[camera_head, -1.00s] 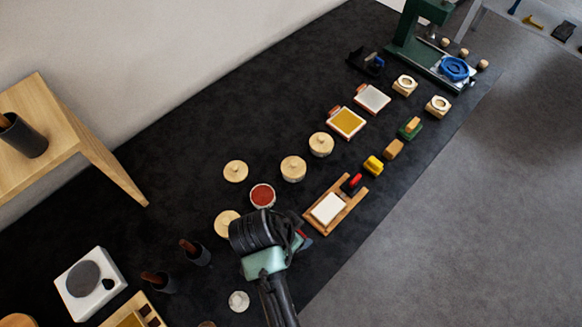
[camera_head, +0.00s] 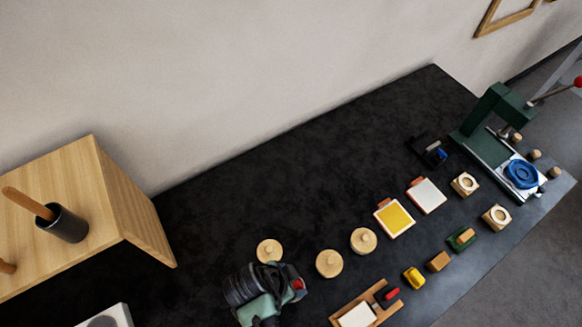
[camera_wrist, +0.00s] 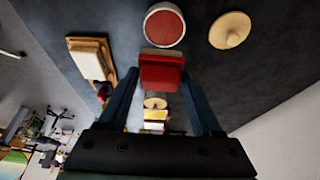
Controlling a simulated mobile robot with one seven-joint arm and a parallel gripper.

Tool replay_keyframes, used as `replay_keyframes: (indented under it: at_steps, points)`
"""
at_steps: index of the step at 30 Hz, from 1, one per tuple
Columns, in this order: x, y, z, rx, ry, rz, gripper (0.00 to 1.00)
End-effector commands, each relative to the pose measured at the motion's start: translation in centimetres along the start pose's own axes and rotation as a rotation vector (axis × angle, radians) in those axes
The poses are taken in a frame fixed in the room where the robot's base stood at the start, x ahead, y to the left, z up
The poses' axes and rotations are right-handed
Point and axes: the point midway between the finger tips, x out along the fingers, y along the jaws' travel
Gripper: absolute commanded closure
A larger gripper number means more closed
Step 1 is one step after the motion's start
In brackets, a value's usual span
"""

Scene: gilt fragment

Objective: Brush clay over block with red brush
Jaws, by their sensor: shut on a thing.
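My gripper (camera_wrist: 165,105) is shut on the red brush (camera_wrist: 162,72), which sits between its two fingertips in the wrist view. A bit of the brush's red shows beside my gripper (camera_head: 275,292) in the head view. The round dish of red clay (camera_wrist: 164,26) is just above the brush in the wrist view; whether they touch I cannot tell. The head view does not show the dish. The white block (camera_head: 358,316) lies in a wooden tray (camera_head: 340,319) to the right of my gripper, and also shows in the wrist view (camera_wrist: 88,62).
A round wooden lid (camera_head: 269,250) lies just behind my gripper. Two lidded pots (camera_head: 329,263) (camera_head: 363,240), a yellow pad (camera_head: 395,217) and a white pad (camera_head: 427,195) stand farther right. A green press (camera_head: 490,125) is at the far end. The table's back is clear.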

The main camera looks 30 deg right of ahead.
Motion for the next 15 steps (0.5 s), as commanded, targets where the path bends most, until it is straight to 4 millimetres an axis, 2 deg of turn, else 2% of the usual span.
replay_keyframes:
  at_steps: [8, 15]
  points:
    - [0.7, 0.4, 0.4, 0.017, 0.002, 0.007, 0.78]
    - [2.8, 0.4, 1.3, 0.016, 0.002, 0.006, 0.78]
